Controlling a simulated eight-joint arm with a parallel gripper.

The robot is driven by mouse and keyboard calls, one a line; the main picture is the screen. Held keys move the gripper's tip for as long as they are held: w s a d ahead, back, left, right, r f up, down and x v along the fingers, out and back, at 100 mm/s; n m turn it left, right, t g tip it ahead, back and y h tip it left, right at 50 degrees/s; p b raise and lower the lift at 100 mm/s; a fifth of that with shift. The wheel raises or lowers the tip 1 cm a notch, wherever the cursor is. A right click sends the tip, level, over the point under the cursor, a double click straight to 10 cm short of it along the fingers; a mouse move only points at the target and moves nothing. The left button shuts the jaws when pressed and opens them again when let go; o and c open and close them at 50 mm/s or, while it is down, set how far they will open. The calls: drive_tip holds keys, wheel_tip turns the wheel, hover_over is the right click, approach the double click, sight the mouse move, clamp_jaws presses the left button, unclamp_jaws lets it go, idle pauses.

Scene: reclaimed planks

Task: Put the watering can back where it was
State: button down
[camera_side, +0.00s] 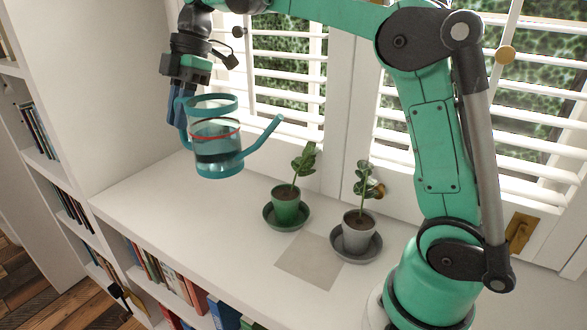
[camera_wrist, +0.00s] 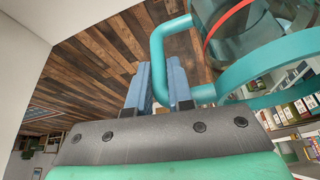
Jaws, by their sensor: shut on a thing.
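The watering can (camera_side: 215,150) has a clear body with teal rims, a teal spout pointing right and a red line around it. It hangs upright in the air above the left part of the white shelf top (camera_side: 150,205). My gripper (camera_side: 180,108) is at its left side, shut on its handle. In the wrist view my blue fingers (camera_wrist: 160,88) close on the teal handle (camera_wrist: 160,45), and the can (camera_wrist: 245,35) fills the upper right. A grey square patch (camera_side: 308,260) lies on the shelf top, bare, near the front.
Shuttered windows (camera_side: 290,90) are behind. The shelf top's left part is clear. Books fill the shelves below.

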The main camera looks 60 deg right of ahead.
drive_tip(key=shift+a+f, duration=0.1)
drive_tip(key=shift+a, duration=0.1)
wheel_tip(320, 180, down, 19)
drive_tip(key=shift+f, duration=0.1)
idle(0.3)
drive_tip(key=shift+f, duration=0.15)
drive_tip(key=c, duration=0.8)
unclamp_jaws()
